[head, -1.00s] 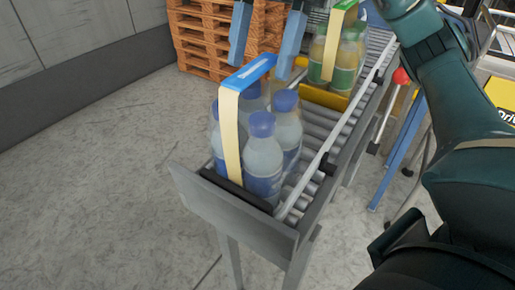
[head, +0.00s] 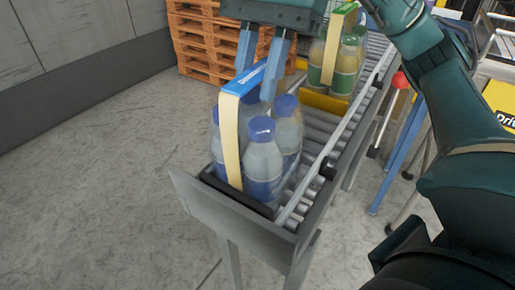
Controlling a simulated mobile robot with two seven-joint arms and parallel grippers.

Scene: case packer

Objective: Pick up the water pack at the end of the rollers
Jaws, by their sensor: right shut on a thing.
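The water pack (head: 262,162) stands upright at the near end of the rollers (head: 318,136). It is a group of clear bottles with blue caps, under a handle strap (head: 230,128) that is blue on top and cream down the side. My right gripper (head: 257,88) comes down from above, its two blue-grey fingers shut on the pack's strap, one on each side near its far part. The pack still rests on the conveyor. My left gripper is not in view.
A green-capped bottle pack (head: 340,62) stands farther up the rollers, behind a yellow plate (head: 325,101). A metal end plate (head: 232,215) closes the near end and a side rail (head: 340,127) runs along the right. Wooden pallets (head: 200,40) are stacked behind. Floor at left is clear.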

